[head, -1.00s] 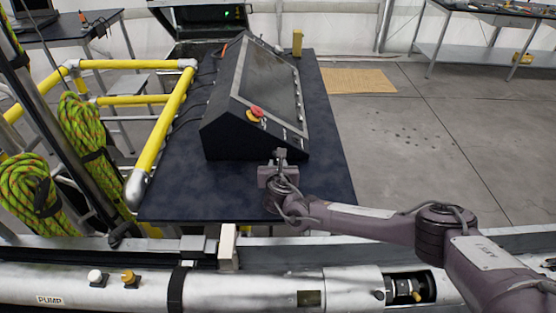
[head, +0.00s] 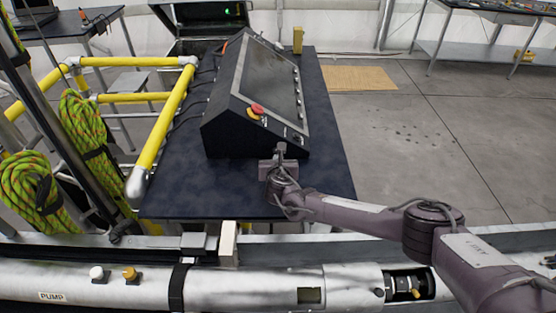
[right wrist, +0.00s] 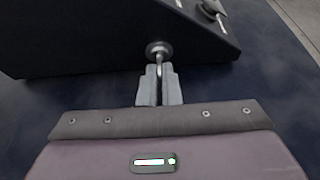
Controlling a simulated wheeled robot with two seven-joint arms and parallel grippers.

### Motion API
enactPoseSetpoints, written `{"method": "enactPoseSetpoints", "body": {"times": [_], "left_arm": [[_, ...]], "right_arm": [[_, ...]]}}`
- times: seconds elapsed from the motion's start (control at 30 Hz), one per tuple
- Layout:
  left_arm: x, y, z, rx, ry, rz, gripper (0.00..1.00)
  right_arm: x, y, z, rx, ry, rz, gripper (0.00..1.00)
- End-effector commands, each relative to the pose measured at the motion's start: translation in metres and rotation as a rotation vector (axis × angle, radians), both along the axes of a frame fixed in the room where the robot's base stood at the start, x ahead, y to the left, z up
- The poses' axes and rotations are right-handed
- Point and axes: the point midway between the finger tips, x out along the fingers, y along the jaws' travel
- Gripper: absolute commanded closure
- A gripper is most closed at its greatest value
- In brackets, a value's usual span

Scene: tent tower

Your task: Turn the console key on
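The black console (head: 228,131) stands on a dark blue table, its sloped panel facing right. In the right wrist view its dark side (right wrist: 70,45) fills the upper left. A round metal key switch (right wrist: 158,48) sits low on that side, with a thin metal key (right wrist: 159,70) standing out of it. My right gripper (right wrist: 159,88) is at the switch, its two fingers close together on either side of the key. In the head view the right gripper (head: 281,150) is at the console's near lower edge and hides the key. My left gripper is not in view.
A red emergency button on a yellow base (head: 256,111) is on the console panel. The dark blue table (head: 190,190) is bare in front. Yellow railing (head: 165,130) and coiled green ropes (head: 85,125) stand at the left. Open floor (head: 400,140) lies to the right.

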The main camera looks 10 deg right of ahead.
Motion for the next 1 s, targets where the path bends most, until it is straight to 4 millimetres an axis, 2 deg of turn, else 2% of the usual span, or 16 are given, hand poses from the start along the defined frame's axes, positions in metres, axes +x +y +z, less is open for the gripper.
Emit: {"method": "enactPoseSetpoints", "body": {"times": [0.37, 1.0], "left_arm": [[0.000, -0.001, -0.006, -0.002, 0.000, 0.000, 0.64], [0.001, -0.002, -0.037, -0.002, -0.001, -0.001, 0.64]], "right_arm": [[0.000, -0.001, -0.002, 0.089, -0.018, 0.000, 1.00], [-0.002, -0.005, -0.005, 0.515, -0.103, 0.001, 1.00]]}}
